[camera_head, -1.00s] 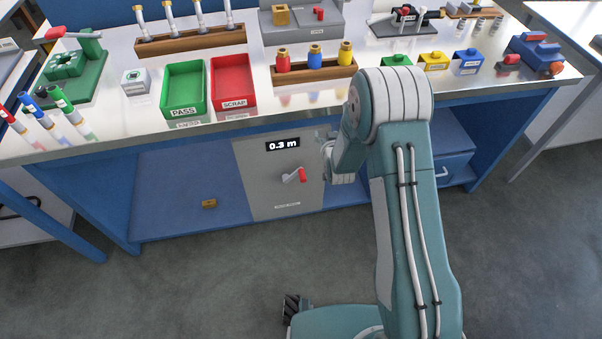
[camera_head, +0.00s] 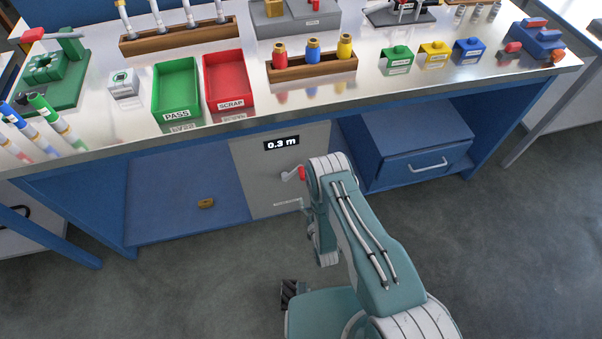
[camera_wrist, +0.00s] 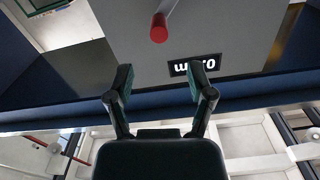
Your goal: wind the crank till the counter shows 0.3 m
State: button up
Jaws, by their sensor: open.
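The counter (camera_head: 281,143) on the grey cabinet panel reads 0.3 m. It also shows upside down in the wrist view (camera_wrist: 193,66). The crank (camera_head: 292,174) sits below the counter, its red handle pointing to the right, close beside my arm. In the wrist view the red handle (camera_wrist: 158,28) is at the top, beyond the fingertips and apart from them. My gripper (camera_wrist: 158,88) is open and empty, its two fingers spread. In the head view my gripper is hidden behind my arm.
The workbench (camera_head: 330,112) overhangs the panel. On it stand a green PASS tray (camera_head: 178,118), a red SCRAP tray (camera_head: 231,107) and a wooden rack (camera_head: 300,73). A blue drawer unit (camera_head: 420,140) is right of my arm. A small brown block (camera_head: 206,203) lies on the lower shelf.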

aim_at(302, 175)
jog(key=x, duration=1)
jog(key=shift+w, duration=0.35)
grip_shut()
